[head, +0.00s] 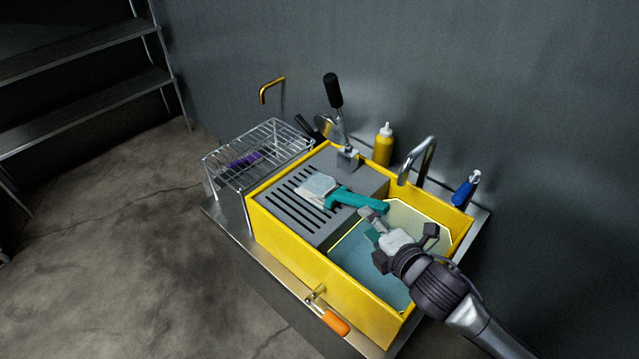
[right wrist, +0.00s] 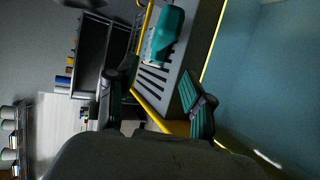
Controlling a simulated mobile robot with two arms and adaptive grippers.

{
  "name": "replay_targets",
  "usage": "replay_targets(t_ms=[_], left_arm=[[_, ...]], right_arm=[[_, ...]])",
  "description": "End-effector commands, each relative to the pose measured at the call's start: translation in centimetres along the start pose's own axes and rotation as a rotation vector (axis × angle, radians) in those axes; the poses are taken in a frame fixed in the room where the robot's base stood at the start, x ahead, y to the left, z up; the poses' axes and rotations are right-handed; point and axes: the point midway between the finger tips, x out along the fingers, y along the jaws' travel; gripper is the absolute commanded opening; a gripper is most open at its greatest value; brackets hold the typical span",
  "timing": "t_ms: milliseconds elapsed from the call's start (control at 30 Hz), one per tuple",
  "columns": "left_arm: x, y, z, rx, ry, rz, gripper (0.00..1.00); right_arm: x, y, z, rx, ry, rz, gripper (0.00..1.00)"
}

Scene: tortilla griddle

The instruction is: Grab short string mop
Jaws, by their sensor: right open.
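The short string mop has a teal handle and a pale grey-white head (head: 316,187). It lies on the dark slotted top of the yellow unit in the head view, handle pointing right. Its teal handle also shows at the top of the right wrist view (right wrist: 168,32). My right gripper (head: 375,225) is open and empty, over the basin side of the yellow unit, close to the handle's right end. In the right wrist view its two teal-padded fingers stand apart, with the mop beyond them. My left gripper is not in view.
The yellow unit (head: 290,258) has raised walls around a water-like blue basin (head: 350,255). A wire rack (head: 258,150) stands at left. A black-handled tool (head: 334,92), yellow bottle (head: 383,146), curved tap (head: 425,155) and blue-handled item (head: 465,190) stand behind. An orange handle (head: 335,322) is in front.

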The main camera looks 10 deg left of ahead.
Motion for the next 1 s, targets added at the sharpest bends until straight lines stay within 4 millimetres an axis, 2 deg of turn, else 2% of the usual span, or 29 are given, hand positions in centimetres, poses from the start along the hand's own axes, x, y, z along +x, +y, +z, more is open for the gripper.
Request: replay_targets(t_ms=[100,267,467,633,800,1000], left_arm=[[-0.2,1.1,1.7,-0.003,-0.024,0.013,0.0],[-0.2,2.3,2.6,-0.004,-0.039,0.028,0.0],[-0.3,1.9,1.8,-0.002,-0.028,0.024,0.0],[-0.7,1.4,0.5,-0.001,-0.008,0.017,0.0],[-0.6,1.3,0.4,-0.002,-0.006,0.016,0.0],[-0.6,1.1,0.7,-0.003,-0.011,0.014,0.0]], right_arm=[[2.6,0.2,0.0,0.002,0.0,0.002,0.52],[5.1,0.1,0.0,0.001,0.0,0.0,0.52],[6.4,0.2,0.0,0.002,0.0,0.002,0.52],[8.8,0.7,0.1,0.004,0.0,0.001,0.52],[10.8,0.5,0.1,0.001,0.0,-0.001,0.52],[11.1,0.5,0.1,0.001,0.001,0.0,0.52]])
